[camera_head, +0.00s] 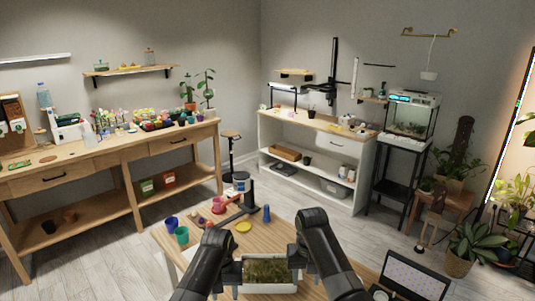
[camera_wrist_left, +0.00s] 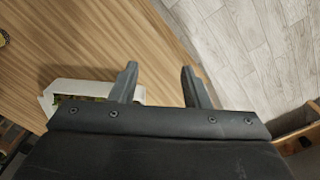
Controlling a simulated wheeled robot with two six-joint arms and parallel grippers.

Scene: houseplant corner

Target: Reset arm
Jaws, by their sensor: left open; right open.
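My left gripper (camera_head: 226,282) is at the left side of a white planter tray (camera_head: 268,288) filled with green moss or plants, at the near edge of the wooden table (camera_head: 200,262). In the left wrist view the left gripper (camera_wrist_left: 158,75) has its two fingers apart with nothing between them. The white tray (camera_wrist_left: 60,88) lies partly hidden behind the left finger there. My right gripper (camera_head: 297,268) is open at the right side of the tray; its fingers are mostly hidden by my arm. I cannot tell whether either gripper touches the tray.
On the table stand a blue cup (camera_head: 171,223), a teal cup (camera_head: 182,235), a pink pot (camera_head: 218,205), a yellow dish (camera_head: 243,226) and a blue bottle (camera_head: 266,213). A laptop (camera_head: 415,277) is at the right. A long workbench (camera_head: 110,150) stands at the left wall.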

